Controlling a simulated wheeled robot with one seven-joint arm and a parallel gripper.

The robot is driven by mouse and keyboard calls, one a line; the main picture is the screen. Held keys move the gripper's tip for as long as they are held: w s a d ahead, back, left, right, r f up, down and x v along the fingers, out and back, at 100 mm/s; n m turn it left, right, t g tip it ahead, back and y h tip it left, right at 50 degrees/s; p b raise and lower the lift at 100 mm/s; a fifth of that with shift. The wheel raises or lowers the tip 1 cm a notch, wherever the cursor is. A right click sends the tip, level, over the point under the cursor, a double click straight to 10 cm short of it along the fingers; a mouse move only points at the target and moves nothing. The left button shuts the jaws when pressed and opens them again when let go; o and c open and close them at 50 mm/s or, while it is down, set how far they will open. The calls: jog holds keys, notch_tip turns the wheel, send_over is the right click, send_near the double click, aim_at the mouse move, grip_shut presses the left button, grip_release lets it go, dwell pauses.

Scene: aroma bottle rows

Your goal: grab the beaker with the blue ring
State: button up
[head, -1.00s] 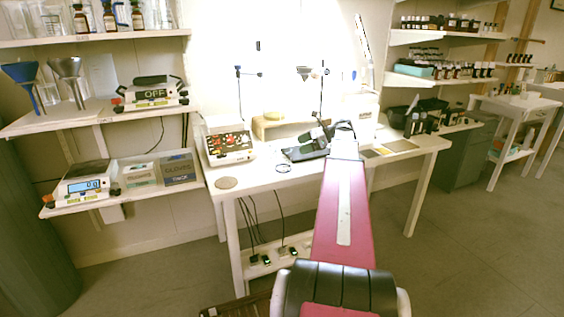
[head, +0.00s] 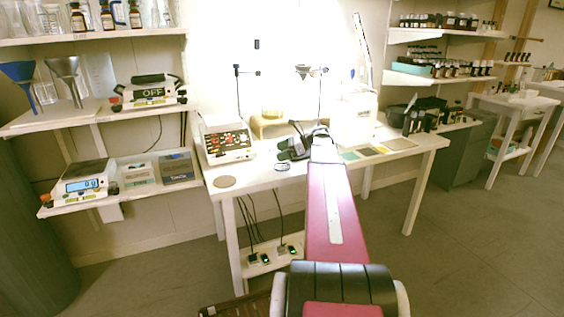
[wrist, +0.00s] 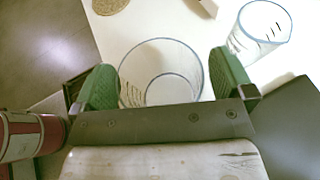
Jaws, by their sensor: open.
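In the wrist view, a clear glass beaker (wrist: 160,58) with graduation marks stands between the two green fingers of my gripper (wrist: 163,80). Its rim has a thin blue-grey tint. The fingers are open, one at each side of it; I cannot tell whether they touch it. A second clear beaker (wrist: 262,28) with a bluish rim stands to the right of the right finger. I cannot tell for certain which one carries the blue ring. In the head view my gripper (head: 291,150) is over the white table (head: 255,181), and the beakers are hard to make out.
A round cork mat (head: 225,182) lies at the table's front left. A white control box (head: 227,142) stands behind it. Flat colored plates (head: 398,144) lie on the right. Stands with rods rise at the back. A red-and-white object (wrist: 30,135) is at the wrist view's left edge.

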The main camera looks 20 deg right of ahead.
jog(key=c, duration=1.1)
jog(key=shift+o, duration=0.2)
jog(key=shift+r, duration=0.1)
